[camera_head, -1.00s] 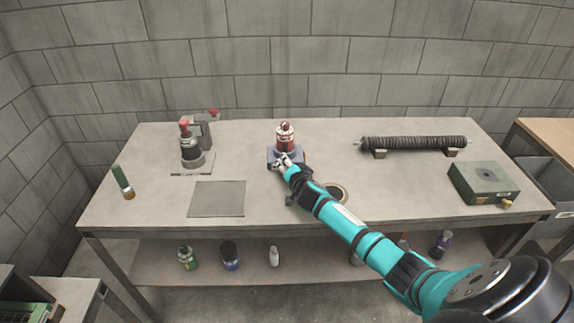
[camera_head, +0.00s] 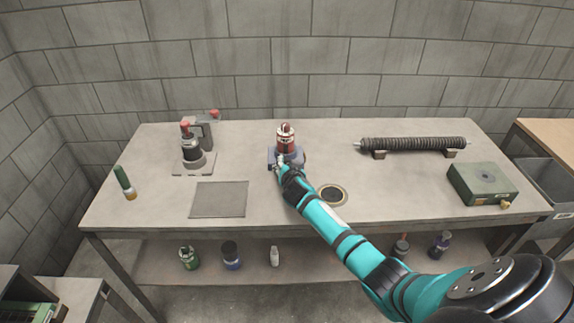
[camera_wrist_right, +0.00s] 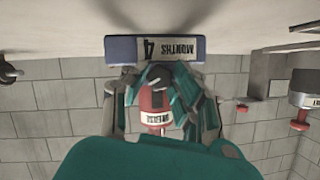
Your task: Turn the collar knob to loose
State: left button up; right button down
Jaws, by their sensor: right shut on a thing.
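A red and silver device (camera_head: 286,137) stands upright on a blue-grey base (camera_head: 299,160) near the middle of the table. My right gripper (camera_head: 280,162) is at the front left of this base, low on the device. In the right wrist view the picture is upside down: the base (camera_wrist_right: 117,48) has a label reading "4 MONTHS", and the red body (camera_wrist_right: 155,97) shows between my gripper's fingers (camera_wrist_right: 170,85). The gripper is shut on what appears to be the collar knob, which the fingers mostly hide. My left gripper is not in view.
A black-and-grey unit (camera_head: 192,150) with a red top stands at left, near a green-handled brush (camera_head: 124,182). A grey mat (camera_head: 219,200) lies in front. A dark ribbed tube (camera_head: 413,144) rests on supports at right, behind a green box (camera_head: 483,183). A ring (camera_head: 331,194) lies near my arm.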

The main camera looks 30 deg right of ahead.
jog(key=n+h+b, duration=0.1)
jog(key=n+g, duration=0.1)
jog(key=n, duration=0.1)
jog(key=shift+w+a+f+h+b, duration=0.1)
jog(key=shift+a+f+h+b, duration=0.05)
jog(key=shift+h+b, duration=0.25)
jog(key=shift+n+g+h+b, duration=0.5)
jog(key=shift+n+h+b, duration=0.2)
jog(key=shift+n+b, duration=0.45)
jog(key=shift+n+h+b, duration=0.6)
jog(key=shift+n, duration=0.35)
jog(key=c, duration=1.1)
grip_release()
jog(key=shift+o, duration=0.2)
jog(key=shift+a, duration=0.1)
jog(key=v, duration=1.2)
jog(key=shift+w+a, duration=0.1)
